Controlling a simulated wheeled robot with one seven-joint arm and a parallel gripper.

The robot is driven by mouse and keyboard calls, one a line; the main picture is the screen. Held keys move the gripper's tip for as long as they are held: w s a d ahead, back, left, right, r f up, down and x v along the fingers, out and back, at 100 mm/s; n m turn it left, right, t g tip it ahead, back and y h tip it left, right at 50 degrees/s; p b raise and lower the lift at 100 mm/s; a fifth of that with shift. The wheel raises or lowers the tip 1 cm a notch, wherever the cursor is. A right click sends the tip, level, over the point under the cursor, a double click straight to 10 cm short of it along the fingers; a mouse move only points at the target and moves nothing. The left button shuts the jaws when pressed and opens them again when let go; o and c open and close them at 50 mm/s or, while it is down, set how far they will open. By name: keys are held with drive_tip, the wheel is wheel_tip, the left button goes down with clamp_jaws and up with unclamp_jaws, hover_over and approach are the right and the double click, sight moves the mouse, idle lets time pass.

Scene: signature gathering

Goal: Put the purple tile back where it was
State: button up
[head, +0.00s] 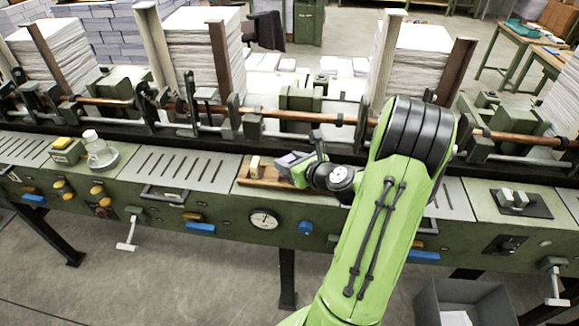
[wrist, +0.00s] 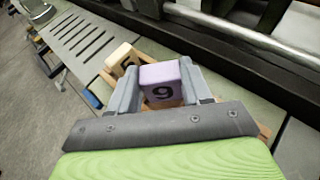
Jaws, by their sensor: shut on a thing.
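The purple tile (wrist: 162,84) is a block marked with a dark 9. My gripper (wrist: 168,88) is shut on it, one finger on each side. In the head view the purple tile (head: 290,159) shows at the tip of my gripper (head: 298,168), over the right part of a shallow wooden tray (head: 262,183). I cannot tell whether the tile touches the tray. A cream tile (head: 254,166) stands in the tray left of the purple one. The cream tile also shows in the wrist view (wrist: 122,60), close beside my left finger. My gripper and arm hide the tray's right end.
The tray is on a green machine bench with slotted plates (head: 182,166). A copper-coloured shaft (head: 320,117) and clamps run behind it. A glass bottle (head: 101,152) stands at the left. Paper stacks (head: 205,50) rise behind. A grey bin (head: 465,300) is on the floor.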

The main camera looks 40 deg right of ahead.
drive_tip(key=shift+d, duration=0.1)
drive_tip(key=shift+f, duration=0.55)
drive_tip(key=o, duration=1.2)
drive_tip(key=shift+r, duration=0.1)
